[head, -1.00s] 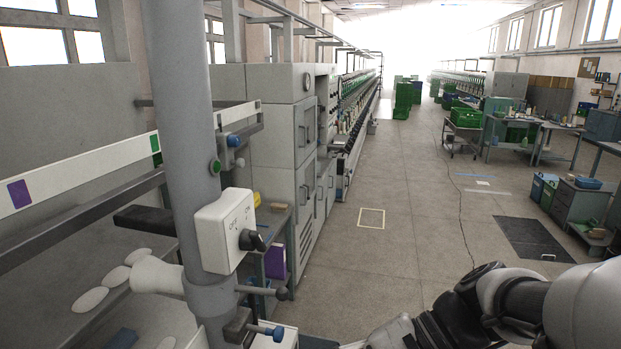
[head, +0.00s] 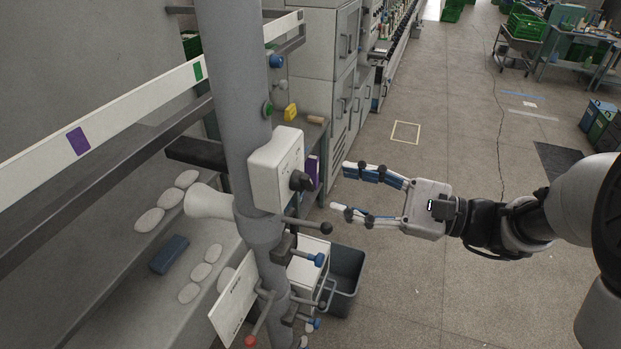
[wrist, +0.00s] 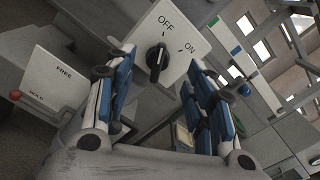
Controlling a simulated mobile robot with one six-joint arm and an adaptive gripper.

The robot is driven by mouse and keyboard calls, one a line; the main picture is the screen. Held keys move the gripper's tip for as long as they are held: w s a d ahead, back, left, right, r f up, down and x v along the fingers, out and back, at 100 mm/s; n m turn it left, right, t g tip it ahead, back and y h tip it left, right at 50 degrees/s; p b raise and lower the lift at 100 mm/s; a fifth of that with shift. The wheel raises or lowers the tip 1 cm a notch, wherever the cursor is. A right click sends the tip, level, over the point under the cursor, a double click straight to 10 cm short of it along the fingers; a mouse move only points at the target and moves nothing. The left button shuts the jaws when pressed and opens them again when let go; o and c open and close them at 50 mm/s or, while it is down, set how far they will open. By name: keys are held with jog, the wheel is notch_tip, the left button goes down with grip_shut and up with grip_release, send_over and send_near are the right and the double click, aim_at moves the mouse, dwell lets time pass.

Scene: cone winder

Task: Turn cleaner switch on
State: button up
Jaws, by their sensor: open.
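The cleaner switch is a white box (head: 272,165) on a grey vertical post, with a black knob (head: 301,181) on its right side. In the wrist view its white face (wrist: 205,52) carries the words OFF and ON. There the black knob (wrist: 157,62) shows between my two fingers, and its pale mark appears to point toward OFF. My gripper (head: 341,188) is open and empty, its blue-padded fingers pointing left at the knob. A gap remains between the fingertips and the knob, so they do not touch it.
Below the switch, clamp handles with blue and red knobs (head: 251,340) stick out from the post. A white plate (wrist: 57,85) reading FREE hangs there. A dark grey bin (head: 345,275) stands on the floor.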

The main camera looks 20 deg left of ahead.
aim_at(311, 181)
jog(key=a, duration=0.8)
jog(key=shift+w, duration=0.35)
jog(key=c, duration=1)
